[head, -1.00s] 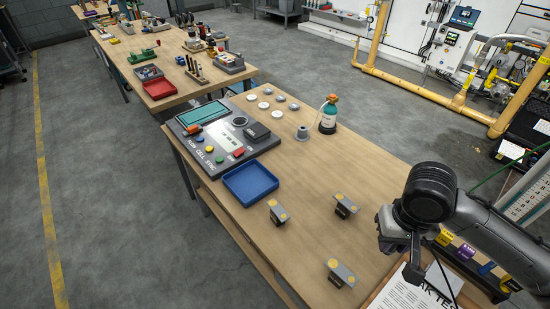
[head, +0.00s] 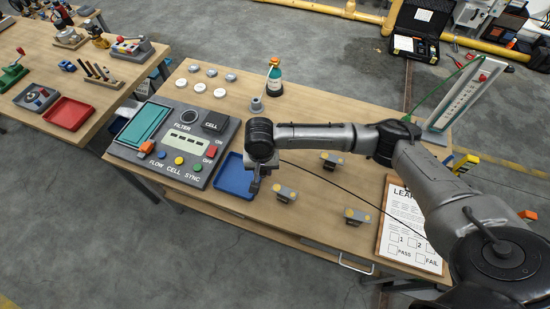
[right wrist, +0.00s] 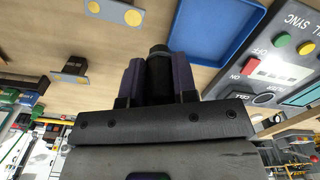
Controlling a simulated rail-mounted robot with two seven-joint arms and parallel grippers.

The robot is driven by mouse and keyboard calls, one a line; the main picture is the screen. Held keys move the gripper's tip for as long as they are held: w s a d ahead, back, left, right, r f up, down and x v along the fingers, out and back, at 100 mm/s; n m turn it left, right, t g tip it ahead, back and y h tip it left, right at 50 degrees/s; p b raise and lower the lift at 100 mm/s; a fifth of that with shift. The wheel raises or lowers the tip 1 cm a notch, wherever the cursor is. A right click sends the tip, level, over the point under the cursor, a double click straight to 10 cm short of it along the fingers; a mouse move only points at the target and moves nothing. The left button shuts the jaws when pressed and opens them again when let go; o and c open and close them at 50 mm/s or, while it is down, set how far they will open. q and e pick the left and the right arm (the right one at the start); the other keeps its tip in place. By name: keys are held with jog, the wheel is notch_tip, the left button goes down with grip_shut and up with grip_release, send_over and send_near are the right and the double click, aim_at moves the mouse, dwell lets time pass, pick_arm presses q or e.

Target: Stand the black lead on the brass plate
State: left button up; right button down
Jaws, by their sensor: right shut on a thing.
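My right gripper (head: 254,186) is shut on the black lead and holds it over the table near the right edge of the blue tray. In the right wrist view the black lead (right wrist: 159,76) is a dark cylinder between the two fingers of the gripper (right wrist: 159,66). A thin black cable runs from near the gripper to the right across the table. I cannot tell which is the brass plate. My left gripper is out of view.
The blue tray (head: 227,187) lies beside the grey control panel (head: 190,180). A teal bottle (head: 274,82) and several pale discs are at the back. A clipboard (head: 388,255) lies at the right. My right arm spans the table; bare wood lies around the blocks.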

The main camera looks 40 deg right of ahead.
pick_arm(q)
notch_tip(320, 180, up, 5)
jog(key=p, duration=0.4)
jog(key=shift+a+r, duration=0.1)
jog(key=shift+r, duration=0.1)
pick_arm(e)
jog(key=s+d+f+m, duration=0.2)
jog(key=s+d, duration=0.1)
jog(key=shift+d+f+m, duration=0.1)
jog(key=shift+f+m, duration=0.15)
jog(key=shift+m, duration=0.15)
